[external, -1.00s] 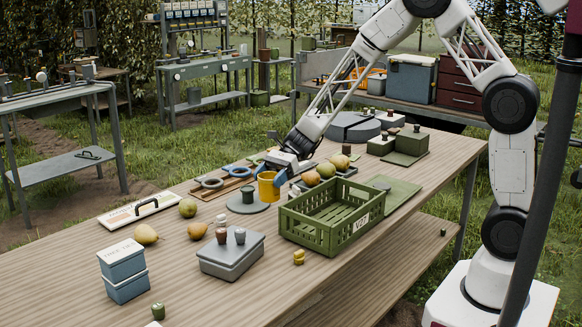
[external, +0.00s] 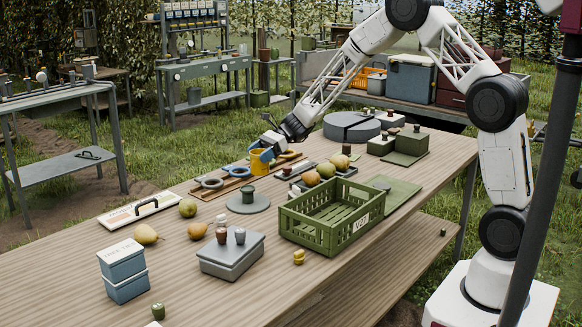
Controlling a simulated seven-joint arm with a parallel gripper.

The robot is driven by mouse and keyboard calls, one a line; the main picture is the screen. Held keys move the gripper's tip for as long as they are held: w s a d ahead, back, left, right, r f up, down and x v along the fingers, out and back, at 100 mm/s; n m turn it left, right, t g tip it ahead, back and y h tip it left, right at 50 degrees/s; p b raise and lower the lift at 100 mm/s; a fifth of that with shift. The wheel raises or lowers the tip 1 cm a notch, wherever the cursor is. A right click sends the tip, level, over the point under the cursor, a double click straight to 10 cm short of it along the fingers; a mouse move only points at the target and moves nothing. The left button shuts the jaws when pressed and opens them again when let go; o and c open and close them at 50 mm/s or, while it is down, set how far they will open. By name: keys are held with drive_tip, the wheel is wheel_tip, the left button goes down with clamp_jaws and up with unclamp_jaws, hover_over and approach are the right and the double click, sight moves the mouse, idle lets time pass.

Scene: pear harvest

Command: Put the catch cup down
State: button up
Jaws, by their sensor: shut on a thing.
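The catch cup (external: 257,165) is a yellow cup near the far edge of the wooden table, behind the tool board. My gripper (external: 266,154) is at the cup and shut on it, with its fingers partly covering the cup's right side. The cup looks upright. I cannot tell whether its base touches the surface.
A wooden board (external: 225,184) with ring-handled tools lies just in front of the cup. A round grey-green disc (external: 241,206) with a small knobbed piece lies nearer. A green crate (external: 292,235), a grey box (external: 226,264) and several pears stand around.

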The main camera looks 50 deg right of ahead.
drive_tip(key=w+d+m+t, duration=0.2)
drive_tip(key=w+d, duration=0.5)
drive_tip(key=d, duration=0.2)
drive_tip(key=shift+w+d+h, duration=0.15)
drive_tip(key=shift+w+h, duration=0.15)
wheel_tip(320, 180, down, 6)
drive_tip(key=shift+f, duration=0.15)
drive_tip(key=shift+f, duration=1.8)
drive_tip(key=shift+f, duration=0.1)
drive_tip(key=o, duration=0.9)
